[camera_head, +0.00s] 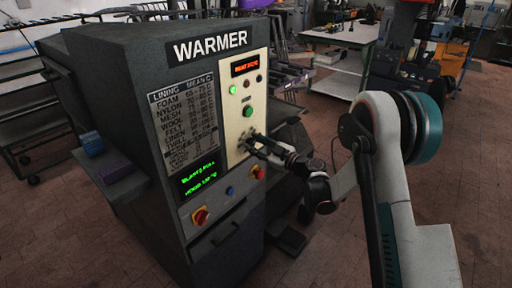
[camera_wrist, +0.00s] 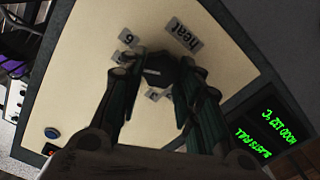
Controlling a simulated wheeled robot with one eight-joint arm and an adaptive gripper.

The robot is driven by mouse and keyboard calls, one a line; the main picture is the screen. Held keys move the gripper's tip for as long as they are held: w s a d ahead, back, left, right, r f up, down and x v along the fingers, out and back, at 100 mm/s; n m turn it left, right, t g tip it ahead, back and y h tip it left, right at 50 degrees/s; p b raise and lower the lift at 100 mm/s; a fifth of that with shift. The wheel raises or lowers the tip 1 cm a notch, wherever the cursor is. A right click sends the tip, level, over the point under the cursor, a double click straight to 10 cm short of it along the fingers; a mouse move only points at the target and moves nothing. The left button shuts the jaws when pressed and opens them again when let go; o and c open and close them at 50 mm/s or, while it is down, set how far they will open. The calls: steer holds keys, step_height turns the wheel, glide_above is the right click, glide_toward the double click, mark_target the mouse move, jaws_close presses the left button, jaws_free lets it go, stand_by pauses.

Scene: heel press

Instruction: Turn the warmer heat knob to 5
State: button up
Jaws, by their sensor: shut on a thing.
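The warmer (camera_head: 120,140) is a dark grey cabinet with a cream control panel (camera_head: 240,110) on its front. My gripper (camera_head: 255,143) reaches the lower part of this panel from the right. In the wrist view, the dark heat knob (camera_wrist: 158,70) sits between the two fingers of my gripper (camera_wrist: 160,82), which are shut on it. The knob's pointer setting cannot be read.
A red knob (camera_head: 257,172) is just below my gripper, and a red-yellow switch (camera_head: 201,216) and blue button (camera_head: 230,190) are lower. A green-text display (camera_head: 198,175) is at the left. A white table (camera_head: 345,40) stands behind at the right. The brick floor is open at the front right.

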steer(key=shift+n, duration=0.8)
steer(key=o, duration=1)
steer(key=shift+o, duration=0.2)
steer(key=shift+s, duration=0.1)
steer(key=v, duration=1.1)
steer(key=shift+s+d, duration=0.25)
steer(key=shift+d, duration=0.1)
